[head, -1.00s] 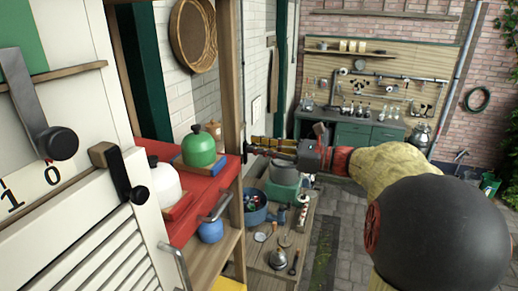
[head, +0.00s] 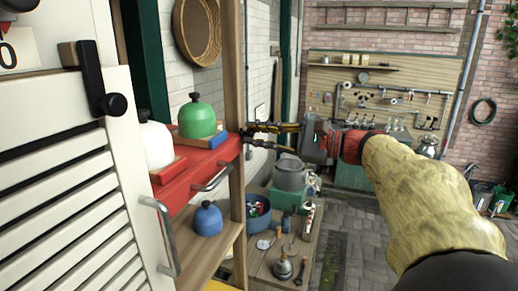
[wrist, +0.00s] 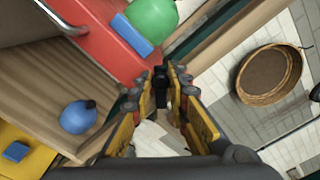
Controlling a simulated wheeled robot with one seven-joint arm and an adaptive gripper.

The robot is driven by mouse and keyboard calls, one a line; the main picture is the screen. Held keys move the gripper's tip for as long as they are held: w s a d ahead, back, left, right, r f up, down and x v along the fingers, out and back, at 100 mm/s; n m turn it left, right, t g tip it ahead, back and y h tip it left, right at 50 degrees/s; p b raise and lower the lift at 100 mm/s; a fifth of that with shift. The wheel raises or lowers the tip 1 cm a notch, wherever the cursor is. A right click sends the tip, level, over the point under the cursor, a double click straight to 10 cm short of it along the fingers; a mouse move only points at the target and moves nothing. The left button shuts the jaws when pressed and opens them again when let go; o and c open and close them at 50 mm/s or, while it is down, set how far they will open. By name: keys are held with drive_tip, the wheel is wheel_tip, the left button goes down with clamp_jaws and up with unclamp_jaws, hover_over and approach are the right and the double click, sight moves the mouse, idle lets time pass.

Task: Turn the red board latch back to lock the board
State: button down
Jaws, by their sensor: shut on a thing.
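The red board (head: 205,174) is a red shelf with a metal bar handle, and it carries a green churn (head: 197,118) and a white churn (head: 155,150). It also shows in the wrist view (wrist: 98,38). My gripper (head: 246,132) is at the wooden post by the board's right end. In the wrist view its fingertips (wrist: 161,78) are closed around a small dark piece (wrist: 161,90), which looks like the board latch. The fingers hide most of it, so its turn angle cannot be told.
A blue churn (head: 207,219) sits on the wooden shelf below. A louvred white door (head: 70,190) with a black latch stands at left. A low table (head: 262,262) with a pot and tools lies beyond the post. A basket (head: 196,30) hangs on the wall.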

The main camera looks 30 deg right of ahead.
drive_tip(key=n+b, duration=0.1)
drive_tip(key=b, duration=0.1)
drive_tip(key=f+n+b, duration=0.1)
drive_tip(key=n+b, duration=0.1)
drive_tip(key=f+n+b, duration=0.1)
drive_tip(key=b, duration=0.2)
drive_tip(key=shift+s+a+f+n, duration=0.25)
drive_tip(key=shift+a+n, duration=0.05)
drive_tip(key=shift+a, duration=0.1)
drive_tip(key=n+b, duration=0.1)
drive_tip(key=b, duration=0.1)
drive_tip(key=f+n+b, duration=0.1)
drive_tip(key=n+b, duration=0.1)
drive_tip(key=shift+s+a, duration=0.1)
drive_tip(key=shift+n+b, duration=0.3)
drive_tip(key=shift+b, duration=0.15)
drive_tip(key=c, duration=1.7)
unclamp_jaws()
drive_tip(key=shift+r, duration=0.1)
drive_tip(key=v, duration=1.2)
